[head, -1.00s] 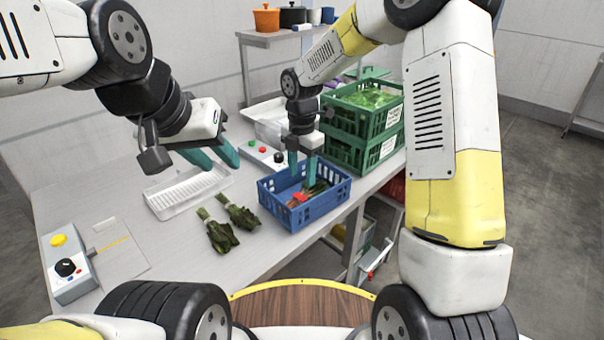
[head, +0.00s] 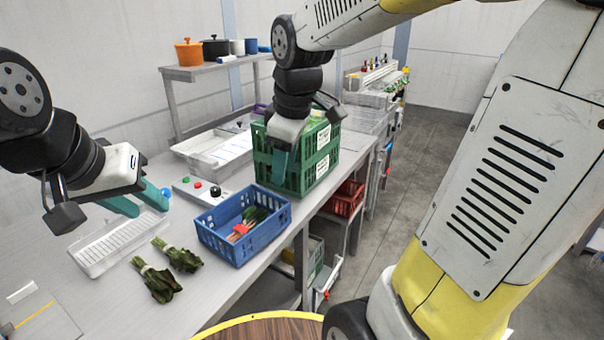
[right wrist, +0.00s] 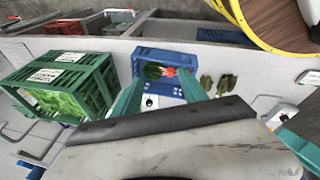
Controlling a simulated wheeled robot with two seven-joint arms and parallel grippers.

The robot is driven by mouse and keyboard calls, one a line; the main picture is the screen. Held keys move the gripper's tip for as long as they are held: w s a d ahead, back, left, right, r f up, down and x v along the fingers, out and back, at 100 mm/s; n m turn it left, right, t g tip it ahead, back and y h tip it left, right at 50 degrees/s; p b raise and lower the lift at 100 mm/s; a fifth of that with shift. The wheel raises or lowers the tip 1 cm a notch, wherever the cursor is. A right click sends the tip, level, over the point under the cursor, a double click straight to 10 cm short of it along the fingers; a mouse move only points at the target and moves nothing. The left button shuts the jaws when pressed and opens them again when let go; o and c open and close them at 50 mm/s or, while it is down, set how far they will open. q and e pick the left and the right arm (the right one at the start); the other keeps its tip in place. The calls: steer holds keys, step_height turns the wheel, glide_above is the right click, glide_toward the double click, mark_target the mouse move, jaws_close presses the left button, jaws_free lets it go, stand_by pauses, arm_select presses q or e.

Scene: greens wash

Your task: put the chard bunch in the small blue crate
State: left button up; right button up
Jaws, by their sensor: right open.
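The small blue crate (head: 262,247) stands on the table near its front edge. Inside it lies the chard bunch (head: 256,215), with green leaves and a red part; the crate wall hides some of it. The chard (right wrist: 154,71) and the blue crate (right wrist: 143,94) also show in the right wrist view. My right gripper (head: 284,170) is open and empty, above and behind the crate, in front of the green crates. My left gripper (head: 138,203) is open and empty over the white drain tray, left of the blue crate.
Two dark leafy bunches (head: 180,258) (head: 156,282) lie left of the blue crate. Stacked green crates (head: 318,160) stand behind it. A control box (head: 200,191), a white drain tray (head: 100,250) and a white basin (head: 214,152) are also on the table. A red crate (head: 345,198) sits lower right.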

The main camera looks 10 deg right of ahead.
steer(key=s+d+r+m+t+y, duration=0.1)
steer(key=s+d+m+t, duration=0.2)
steer(key=s+m, duration=0.7)
steer(key=shift+s+d+r+m, duration=0.2)
steer(key=shift+s+d+m, duration=0.15)
steer(key=shift+m, duration=0.35)
steer(key=shift+d, duration=0.1)
